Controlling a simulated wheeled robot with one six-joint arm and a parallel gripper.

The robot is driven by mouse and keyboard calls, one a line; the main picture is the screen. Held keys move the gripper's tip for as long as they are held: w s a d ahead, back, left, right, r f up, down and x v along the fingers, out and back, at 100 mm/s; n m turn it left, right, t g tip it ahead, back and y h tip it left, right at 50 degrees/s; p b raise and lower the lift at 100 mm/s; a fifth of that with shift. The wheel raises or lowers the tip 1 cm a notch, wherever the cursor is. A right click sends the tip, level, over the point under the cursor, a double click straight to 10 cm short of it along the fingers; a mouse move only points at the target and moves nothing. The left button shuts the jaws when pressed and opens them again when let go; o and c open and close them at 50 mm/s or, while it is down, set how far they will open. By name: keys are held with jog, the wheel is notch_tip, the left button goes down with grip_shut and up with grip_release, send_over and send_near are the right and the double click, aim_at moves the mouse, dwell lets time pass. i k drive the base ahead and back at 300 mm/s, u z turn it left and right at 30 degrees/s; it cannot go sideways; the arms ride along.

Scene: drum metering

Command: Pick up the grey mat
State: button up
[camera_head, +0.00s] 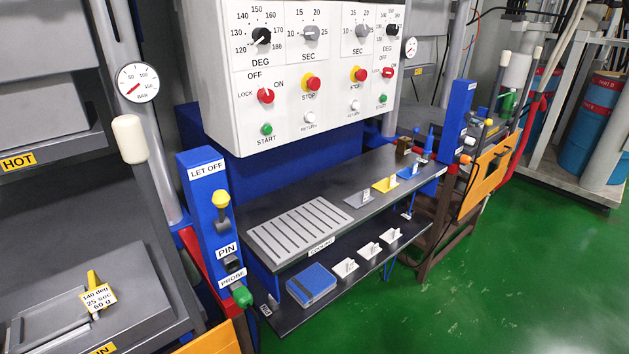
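A small flat grey piece with an upright tab (355,202), which looks like the grey mat, lies on the dark upper shelf (350,223). It is first from the left in a row with a yellow piece (380,186) and a blue piece (412,173). A larger grey slotted plate (300,230) lies to its left, above a label reading COOLING. Nothing visible touches or covers the grey piece. My gripper is not in view.
A lower shelf holds a blue-topped box (311,285) and several white tabbed pieces (346,267). Blue posts (206,215) with knobs flank the shelves. A white control panel (300,75) overhangs the back. Green floor (480,260) is clear at right.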

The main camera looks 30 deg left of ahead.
aim_at(356, 200)
jog(key=u, duration=0.65)
jog(key=i, duration=1.3)
jog(key=u, duration=0.6)
